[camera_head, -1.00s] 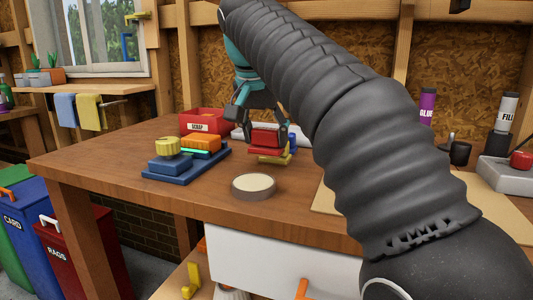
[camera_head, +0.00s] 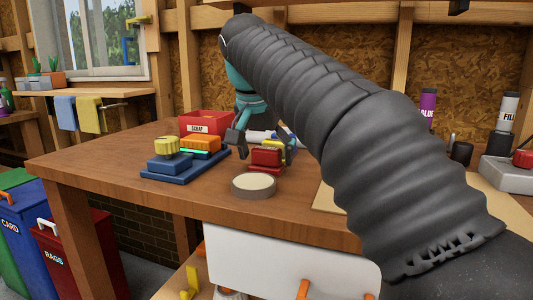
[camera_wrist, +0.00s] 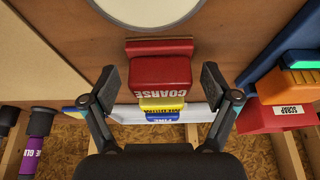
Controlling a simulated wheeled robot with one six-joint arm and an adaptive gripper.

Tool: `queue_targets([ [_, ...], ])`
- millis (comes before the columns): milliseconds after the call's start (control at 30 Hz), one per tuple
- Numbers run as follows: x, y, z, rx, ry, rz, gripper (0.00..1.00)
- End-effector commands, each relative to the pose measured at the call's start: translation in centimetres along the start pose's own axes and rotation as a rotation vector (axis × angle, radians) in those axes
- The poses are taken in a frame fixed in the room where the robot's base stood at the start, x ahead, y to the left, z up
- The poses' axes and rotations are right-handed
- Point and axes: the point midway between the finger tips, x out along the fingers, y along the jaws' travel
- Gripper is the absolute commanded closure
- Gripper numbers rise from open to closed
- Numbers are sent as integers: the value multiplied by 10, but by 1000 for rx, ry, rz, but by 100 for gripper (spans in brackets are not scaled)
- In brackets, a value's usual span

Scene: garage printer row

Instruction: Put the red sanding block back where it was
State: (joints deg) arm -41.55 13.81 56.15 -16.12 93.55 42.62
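The red sanding block (camera_head: 267,157), marked COARSE, sits on the workbench (camera_head: 130,210) just behind the round tan-topped disc. In the wrist view the red block (camera_wrist: 160,72) lies between my fingertips, with a gap on each side. A yellow block (camera_wrist: 162,103) and a blue block marked FINE (camera_wrist: 162,117) stand in line behind it. My gripper (camera_head: 262,143) is open above and behind the red block; its fingers also show spread in the wrist view (camera_wrist: 160,88). My arm hides part of the bench.
The tan-topped disc (camera_head: 254,184) stands close in front of the red block. A pale board (camera_head: 327,197) lies to the right, partly behind my arm.

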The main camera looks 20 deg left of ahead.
Motion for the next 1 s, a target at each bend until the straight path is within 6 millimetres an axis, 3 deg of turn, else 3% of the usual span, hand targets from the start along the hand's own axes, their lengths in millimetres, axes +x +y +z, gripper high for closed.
queue_targets([
  [267,-6,0,-2,0,0,0,13],
  [800,-103,-1,-2,0,1,-1,13],
  [1000,-115,-1,-2,0,1,-1,13],
])
